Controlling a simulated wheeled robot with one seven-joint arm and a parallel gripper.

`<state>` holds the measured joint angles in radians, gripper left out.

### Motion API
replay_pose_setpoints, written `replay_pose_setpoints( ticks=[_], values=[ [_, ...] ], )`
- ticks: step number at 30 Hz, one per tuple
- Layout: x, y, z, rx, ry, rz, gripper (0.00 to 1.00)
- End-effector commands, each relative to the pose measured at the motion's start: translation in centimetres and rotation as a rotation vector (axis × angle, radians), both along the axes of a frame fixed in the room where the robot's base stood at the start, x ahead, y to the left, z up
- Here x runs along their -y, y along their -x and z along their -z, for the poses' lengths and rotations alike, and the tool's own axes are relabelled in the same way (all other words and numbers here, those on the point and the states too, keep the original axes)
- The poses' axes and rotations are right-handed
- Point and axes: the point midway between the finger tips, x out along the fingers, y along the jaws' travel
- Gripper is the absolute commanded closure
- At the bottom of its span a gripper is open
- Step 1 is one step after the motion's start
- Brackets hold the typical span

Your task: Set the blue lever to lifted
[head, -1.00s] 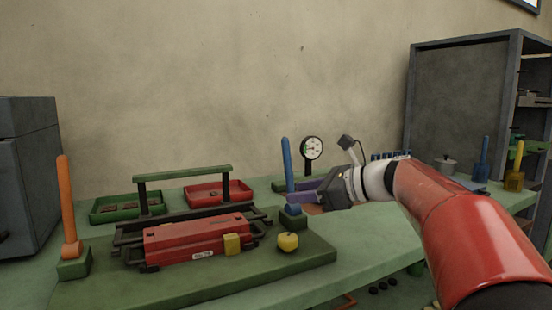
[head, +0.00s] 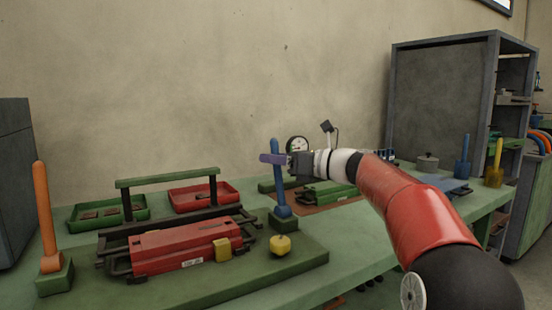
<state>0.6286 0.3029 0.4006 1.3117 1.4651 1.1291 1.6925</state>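The blue lever (head: 280,185) stands nearly upright, leaning slightly left, on a dark green block (head: 284,221) at the right end of the green base plate. My gripper (head: 272,158) is at the lever's upper part, reaching in from the right. A purple finger crosses in front of the lever's shaft and hides a short piece of it. The other finger is hidden, so I cannot tell whether the gripper is open or closed on the lever.
A red machine block (head: 185,248) and an orange lever (head: 46,215) stand left on the plate. A yellow knob (head: 280,245) sits just in front of the blue lever. Another blue lever (head: 462,155) and a yellow one (head: 495,160) stand far right.

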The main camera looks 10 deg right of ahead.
Motion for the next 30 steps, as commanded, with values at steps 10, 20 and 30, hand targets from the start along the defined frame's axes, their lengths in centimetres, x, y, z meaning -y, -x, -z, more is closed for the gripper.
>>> replay_pose_setpoints(
  ticks=[10,20,30],
  values=[
    [-0.05,-0.04,0.02,0.000,0.001,0.000,0.77],
    [-0.03,-0.02,0.02,0.000,0.001,0.000,1.00],
    [0.64,0.46,0.29,0.049,-0.014,0.001,1.00]
  ],
)
